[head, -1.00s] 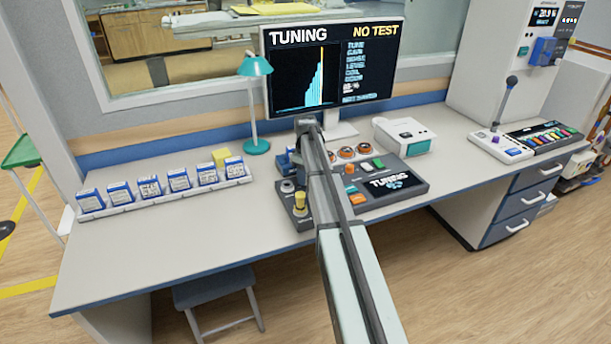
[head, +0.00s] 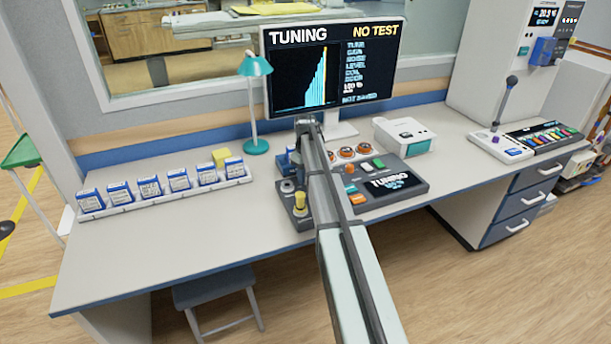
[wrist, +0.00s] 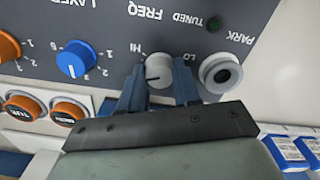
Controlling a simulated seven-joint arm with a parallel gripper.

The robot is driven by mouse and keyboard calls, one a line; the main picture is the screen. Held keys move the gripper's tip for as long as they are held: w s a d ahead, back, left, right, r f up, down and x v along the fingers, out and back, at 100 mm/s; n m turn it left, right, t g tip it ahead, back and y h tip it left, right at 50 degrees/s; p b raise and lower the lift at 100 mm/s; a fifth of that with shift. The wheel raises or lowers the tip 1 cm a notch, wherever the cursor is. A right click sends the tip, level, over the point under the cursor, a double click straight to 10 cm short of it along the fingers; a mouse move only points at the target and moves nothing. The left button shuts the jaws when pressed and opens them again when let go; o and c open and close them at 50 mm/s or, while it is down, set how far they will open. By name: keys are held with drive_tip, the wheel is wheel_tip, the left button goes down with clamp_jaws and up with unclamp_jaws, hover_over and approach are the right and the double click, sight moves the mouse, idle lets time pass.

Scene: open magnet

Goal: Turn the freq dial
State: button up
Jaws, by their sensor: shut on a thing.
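The freq dial (wrist: 157,67) is a pale grey knob on the dark panel, between the printed HI and LO, in the wrist view. A dark line on it points towards the HI side. My gripper (wrist: 160,78) has one blue finger on each side of the dial and is shut on it. In the head view my arm covers the dial and most of the gripper. The monitor (head: 333,70) reads TUNING and NO TEST above a rising cyan bar graph with a yellow line. The dark tuning console (head: 405,192) lies on the desk below it.
Beside the dial are a grey round socket (wrist: 221,75), a green TUNED light (wrist: 214,24) and a blue knob (wrist: 77,59). A teal lamp (head: 254,100) and a rack of blue-white boxes (head: 150,190) stand left. The desk's left front is clear.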

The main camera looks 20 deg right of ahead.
drive_tip(key=o, duration=1.1)
drive_tip(key=shift+r, duration=0.15)
wheel_tip(320, 180, up, 14)
drive_tip(key=shift+f, duration=0.25)
